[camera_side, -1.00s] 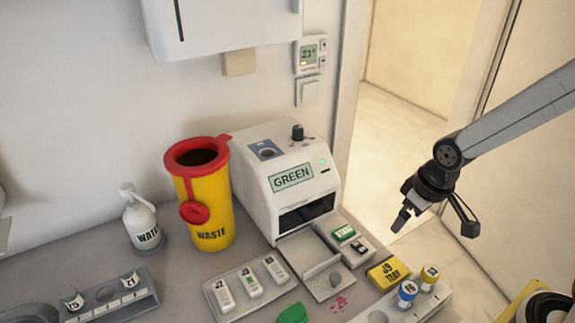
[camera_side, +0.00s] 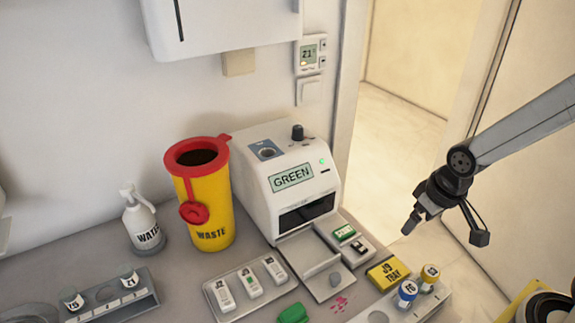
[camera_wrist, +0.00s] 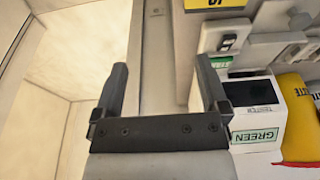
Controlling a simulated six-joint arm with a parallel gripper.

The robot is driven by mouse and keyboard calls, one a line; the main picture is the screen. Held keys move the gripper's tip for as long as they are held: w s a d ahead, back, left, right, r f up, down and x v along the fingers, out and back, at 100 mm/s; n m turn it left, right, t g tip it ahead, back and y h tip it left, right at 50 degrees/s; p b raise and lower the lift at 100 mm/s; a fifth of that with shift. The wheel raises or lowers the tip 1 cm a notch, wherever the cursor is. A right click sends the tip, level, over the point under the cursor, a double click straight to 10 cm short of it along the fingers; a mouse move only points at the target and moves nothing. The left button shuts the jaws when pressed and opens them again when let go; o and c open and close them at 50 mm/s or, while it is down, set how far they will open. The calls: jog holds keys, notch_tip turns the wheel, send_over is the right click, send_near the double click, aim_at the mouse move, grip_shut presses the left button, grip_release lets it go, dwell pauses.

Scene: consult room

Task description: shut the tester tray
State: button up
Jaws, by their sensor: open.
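The tester (camera_side: 290,180) is a white box with a display reading GREEN and a small green light.
Pink spots (camera_side: 340,302) lie near the tray.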

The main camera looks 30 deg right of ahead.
jog(key=shift+a+n, duration=0.25)
jog(key=shift+n, duration=0.05)
jog(key=c, duration=0.7)
jog(key=shift+a+r+n, duration=0.1)
jog(key=shift+a+n, duration=0.25)
jog(key=shift+n, duration=0.05)
jog(key=c, duration=0.4)
jog(key=a+n, duration=0.3)
jog(key=n, duration=0.1)
jog(key=a+r+n, duration=0.1)
jog(key=a+n, duration=0.3)
jog(key=n, duration=0.1)
jog(key=s+a+n, duration=0.1)
jog(key=a+n, duration=0.3)
jog(key=n, duration=0.1)
jog(key=shift+r+g+h, duration=0.2)
jog(key=shift+g+h, duration=0.1)
grip_shut()
jog(key=s+a+r+n, duration=0.1)
jog(key=s+a+n, duration=0.1)
jog(key=a+n, duration=0.3)
jog(key=s+a+r+n+t+h, duration=0.1)
jog(key=s+a+n, duration=0.2)
jog(key=n, duration=0.7)
jog(key=shift+a+r, duration=0.25)
jog(key=shift+a, duration=1.1)
